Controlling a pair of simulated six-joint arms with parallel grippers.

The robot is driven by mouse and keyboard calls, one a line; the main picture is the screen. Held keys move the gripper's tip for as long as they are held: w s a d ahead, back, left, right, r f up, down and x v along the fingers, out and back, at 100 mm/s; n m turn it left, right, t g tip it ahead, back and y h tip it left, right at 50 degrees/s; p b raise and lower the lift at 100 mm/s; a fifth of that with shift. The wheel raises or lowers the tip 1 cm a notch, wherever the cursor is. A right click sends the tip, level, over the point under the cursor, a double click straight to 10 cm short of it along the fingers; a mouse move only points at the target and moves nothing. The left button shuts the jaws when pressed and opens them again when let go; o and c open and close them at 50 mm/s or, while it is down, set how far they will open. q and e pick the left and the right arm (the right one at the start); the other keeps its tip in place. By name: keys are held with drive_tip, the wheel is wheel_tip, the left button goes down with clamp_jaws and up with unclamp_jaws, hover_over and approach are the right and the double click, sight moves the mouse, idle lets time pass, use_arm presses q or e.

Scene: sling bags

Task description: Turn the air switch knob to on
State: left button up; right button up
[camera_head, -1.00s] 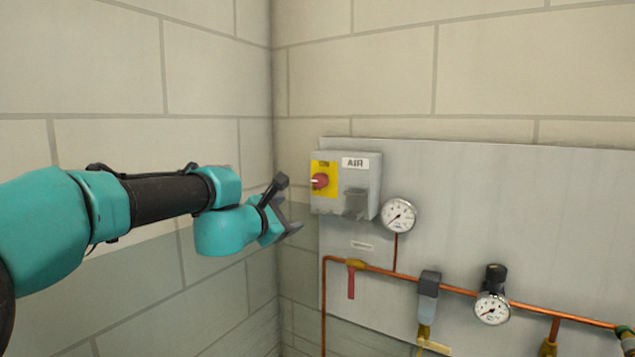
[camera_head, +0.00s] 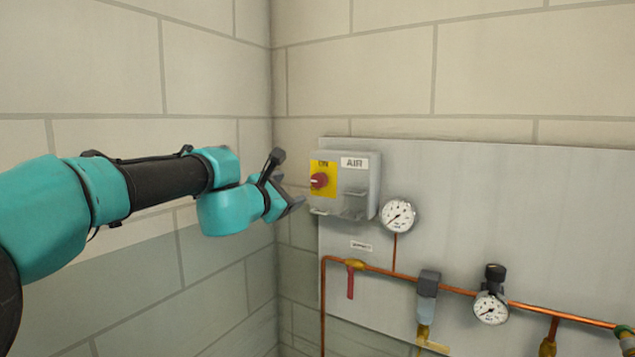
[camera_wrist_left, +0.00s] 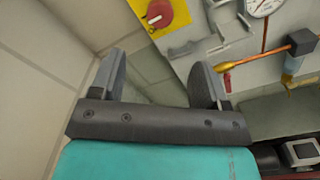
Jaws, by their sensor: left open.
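The air switch is a grey box (camera_head: 360,178) labelled AIR on the wall panel, with a yellow plate and a red knob (camera_head: 319,181) at its left. The knob has a pale pointer mark lying roughly sideways. My right gripper is not in view.
A round gauge (camera_head: 398,215) sits right of the box. Below run a copper pipe (camera_head: 455,288), a red lever valve (camera_head: 350,281), a filter unit (camera_head: 428,290) and a second gauge (camera_head: 491,307). The block wall corner is close behind my left gripper.

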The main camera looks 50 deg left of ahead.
sight(317, 181)
use_arm(q)
drive_tip(key=x, duration=1.3)
drive_tip(key=shift+w, duration=0.2)
drive_tip(key=c, duration=0.9)
